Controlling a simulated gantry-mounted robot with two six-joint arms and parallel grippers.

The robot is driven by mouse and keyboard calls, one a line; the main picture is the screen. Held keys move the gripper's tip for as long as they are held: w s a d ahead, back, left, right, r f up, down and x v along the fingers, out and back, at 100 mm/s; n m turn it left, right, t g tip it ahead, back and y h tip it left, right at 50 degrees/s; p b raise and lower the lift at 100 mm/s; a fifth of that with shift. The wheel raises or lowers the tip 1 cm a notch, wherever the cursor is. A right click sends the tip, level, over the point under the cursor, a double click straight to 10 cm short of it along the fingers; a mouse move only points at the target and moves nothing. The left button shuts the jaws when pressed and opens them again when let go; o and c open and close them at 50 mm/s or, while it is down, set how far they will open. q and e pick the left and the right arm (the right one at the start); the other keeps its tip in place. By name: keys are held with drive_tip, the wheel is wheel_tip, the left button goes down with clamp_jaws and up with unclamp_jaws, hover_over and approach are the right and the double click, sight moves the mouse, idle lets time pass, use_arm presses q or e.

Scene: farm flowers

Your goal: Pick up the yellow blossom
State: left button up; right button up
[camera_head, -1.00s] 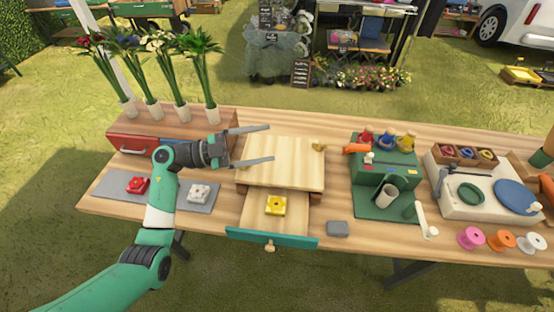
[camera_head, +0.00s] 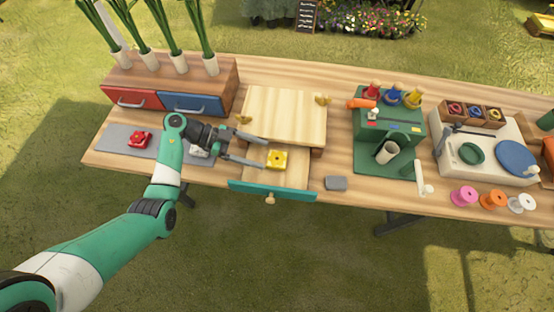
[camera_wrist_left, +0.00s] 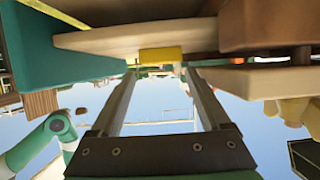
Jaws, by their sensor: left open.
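The yellow blossom (camera_head: 277,159) is a small square yellow piece in the pulled-out wooden drawer with the teal front (camera_head: 272,191), below the light wooden board (camera_head: 285,115). In the left wrist view the yellow blossom (camera_wrist_left: 160,54) shows as a yellow block just beyond and between the fingertips. My left gripper (camera_head: 265,152) is open and empty, pointing right, with its fingertips close to the blossom's left side. I cannot tell whether they touch it. The left gripper's fingers (camera_wrist_left: 160,74) also show in the wrist view. My right gripper is not in view.
A red blossom (camera_head: 139,139) and a partly hidden white one (camera_head: 200,151) lie on the grey mat (camera_head: 112,136). The drawer box with red and blue fronts (camera_head: 197,103) stands behind.

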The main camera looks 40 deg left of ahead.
sight(274, 158)
use_arm(q)
drive_tip(key=b+x, duration=0.2)
drive_tip(key=x, duration=0.3)
drive_tip(key=shift+f+b, duration=0.2)
drive_tip(key=shift+b, duration=0.1)
drive_tip(key=shift+w, duration=0.15)
drive_tip(key=shift+r, duration=0.1)
drive_tip(key=shift+c, duration=0.2)
drive_tip(key=c, duration=1)
